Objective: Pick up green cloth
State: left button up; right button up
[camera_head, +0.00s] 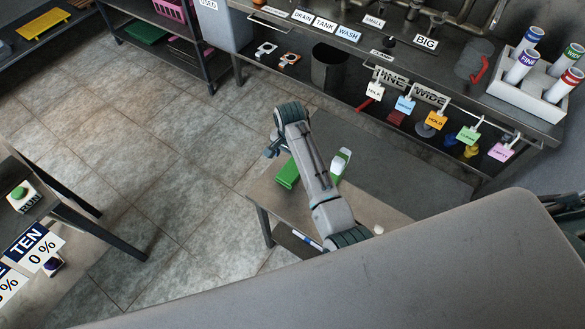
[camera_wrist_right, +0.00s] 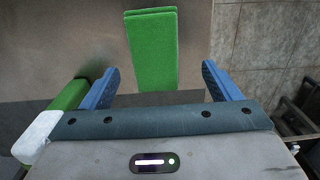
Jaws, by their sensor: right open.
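The green cloth (camera_wrist_right: 152,48) is a folded, flat strip with layered edges. In the right wrist view it lies ahead, between the lines of my two blue fingers, and nothing shows it being gripped. In the head view the cloth (camera_head: 287,175) lies on the small table, just left of my right forearm, which may hide part of it. My right gripper (camera_head: 271,148) is open and empty, near the cloth's far end in the head view; its spread fingers show in the wrist view (camera_wrist_right: 160,72). My left gripper is not in view.
A green and white object (camera_head: 342,160) lies right of my forearm; it also shows at the wrist view's left edge (camera_wrist_right: 42,130). A blue-and-white marker-like item (camera_head: 306,238) is at the table's front. A steel bench with hanging tags (camera_head: 436,120) stands behind.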

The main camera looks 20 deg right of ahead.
jog(key=f, duration=0.3)
jog(key=shift+s+d+f+p, duration=0.25)
jog(key=shift+s+d+p, duration=0.05)
jog(key=shift+w+f, duration=0.1)
jog(key=shift+f, duration=0.55)
jog(key=c, duration=1.1)
notch_tip(320, 180, up, 10)
jog(key=shift+r, duration=0.1)
jog(key=o, duration=0.4)
jog(key=shift+c, duration=1.4)
